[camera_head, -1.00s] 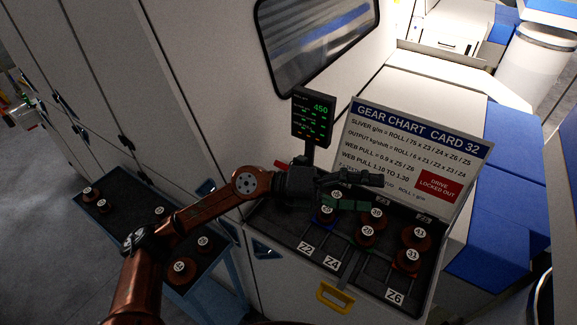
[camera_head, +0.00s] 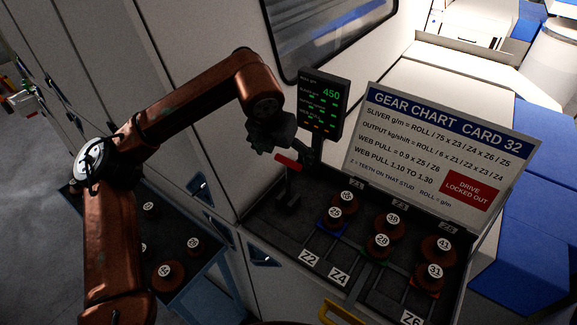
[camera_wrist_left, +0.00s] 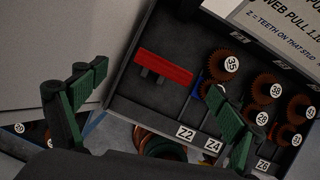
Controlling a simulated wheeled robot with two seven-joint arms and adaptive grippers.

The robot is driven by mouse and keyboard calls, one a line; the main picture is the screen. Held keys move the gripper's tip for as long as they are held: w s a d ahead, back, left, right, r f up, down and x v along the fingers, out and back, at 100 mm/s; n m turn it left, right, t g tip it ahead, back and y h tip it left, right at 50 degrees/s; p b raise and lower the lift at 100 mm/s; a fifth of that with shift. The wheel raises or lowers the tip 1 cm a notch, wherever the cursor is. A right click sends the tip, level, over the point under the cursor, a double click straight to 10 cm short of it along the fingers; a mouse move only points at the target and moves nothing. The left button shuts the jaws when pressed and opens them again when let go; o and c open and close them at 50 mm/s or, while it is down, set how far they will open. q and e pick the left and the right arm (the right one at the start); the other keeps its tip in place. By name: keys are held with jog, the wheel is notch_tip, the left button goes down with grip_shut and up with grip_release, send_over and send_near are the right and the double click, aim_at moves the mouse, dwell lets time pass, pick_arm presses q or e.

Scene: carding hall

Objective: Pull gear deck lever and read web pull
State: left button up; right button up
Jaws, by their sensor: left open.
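The gear deck lever has a red handle (camera_head: 288,163) on a dark post at the deck's back left corner. My left gripper (camera_head: 270,138) is just above and left of it, apart from it as far as I can tell; its fingertips are hard to make out there. In the left wrist view the gripper (camera_wrist_left: 158,103) is open and empty, and the red handle (camera_wrist_left: 163,68) lies beyond the gap between its fingers. The dark readout (camera_head: 322,105) shows a green 450; its smaller lines are too small to read. The gear chart card (camera_head: 440,150) gives web pull 1.10 to 1.30.
The deck (camera_head: 262,215) holds several numbered brown gears, such as gear 28 (camera_head: 381,241) and gear 31 (camera_head: 434,270), behind labels Z2, Z4 and Z6. A yellow handle (camera_head: 343,315) is at its front. A lower tray (camera_head: 205,265) with more gears stands left.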

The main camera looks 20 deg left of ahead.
aim_at(287, 162)
pick_arm(q)
jog(key=x, duration=0.5)
jog(key=shift+d+p, duration=0.15)
jog(key=shift+p, duration=0.15)
jog(key=shift+w+f, duration=0.1)
jog(key=shift+f, duration=0.5)
jog(key=c, duration=1.7)
pick_arm(e)
jog(key=shift+s+d+r, duration=0.1)
jog(key=shift+s+r, duration=0.3)
jog(key=shift+s, duration=0.25)
